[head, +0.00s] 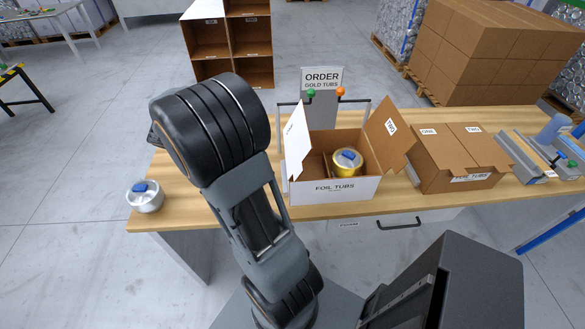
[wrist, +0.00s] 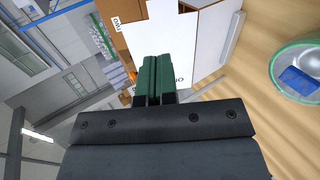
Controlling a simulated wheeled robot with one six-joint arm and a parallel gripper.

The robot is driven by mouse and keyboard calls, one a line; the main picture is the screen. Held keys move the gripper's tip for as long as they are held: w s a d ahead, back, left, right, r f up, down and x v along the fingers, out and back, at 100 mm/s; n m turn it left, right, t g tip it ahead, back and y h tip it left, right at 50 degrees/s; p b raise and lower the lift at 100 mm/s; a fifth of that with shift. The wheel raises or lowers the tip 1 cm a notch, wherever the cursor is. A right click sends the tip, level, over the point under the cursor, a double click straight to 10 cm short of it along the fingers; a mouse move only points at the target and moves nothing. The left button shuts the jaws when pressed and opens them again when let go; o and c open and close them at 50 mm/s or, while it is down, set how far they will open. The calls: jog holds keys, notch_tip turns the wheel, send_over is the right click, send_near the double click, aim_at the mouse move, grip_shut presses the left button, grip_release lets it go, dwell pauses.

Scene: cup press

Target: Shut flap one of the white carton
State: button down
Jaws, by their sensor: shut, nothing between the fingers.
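The white carton (head: 345,190) stands open on the wooden table, its front reading FOIL TUBS. Its left flap (head: 298,138), white on the outside, stands up; its label is not readable. The right flap (head: 386,128), marked TWO, stands up and leans outward. A gold tub (head: 348,162) with a blue piece on its lid sits in the right compartment. My gripper (wrist: 155,68) has its green fingers together and empty, in front of white carton panels (wrist: 212,40) in the wrist view. I cannot tell whether they touch. The arm hides the gripper in the head view.
A closed brown carton (head: 453,155) stands to the right. A silver tub (head: 145,198) sits at the table's left end and shows in the wrist view (wrist: 298,72). An ORDER sign (head: 322,78) stands behind the white carton. Grey fixtures (head: 540,155) occupy the right end.

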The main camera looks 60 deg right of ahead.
jog(key=d, duration=0.1)
jog(key=g+p, duration=0.1)
jog(key=p, duration=0.2)
send_near(300, 167)
jog(key=shift+m, duration=0.3)
jog(key=x, duration=0.7)
jog(key=shift+s+f, duration=0.1)
jog(key=shift+s, duration=0.25)
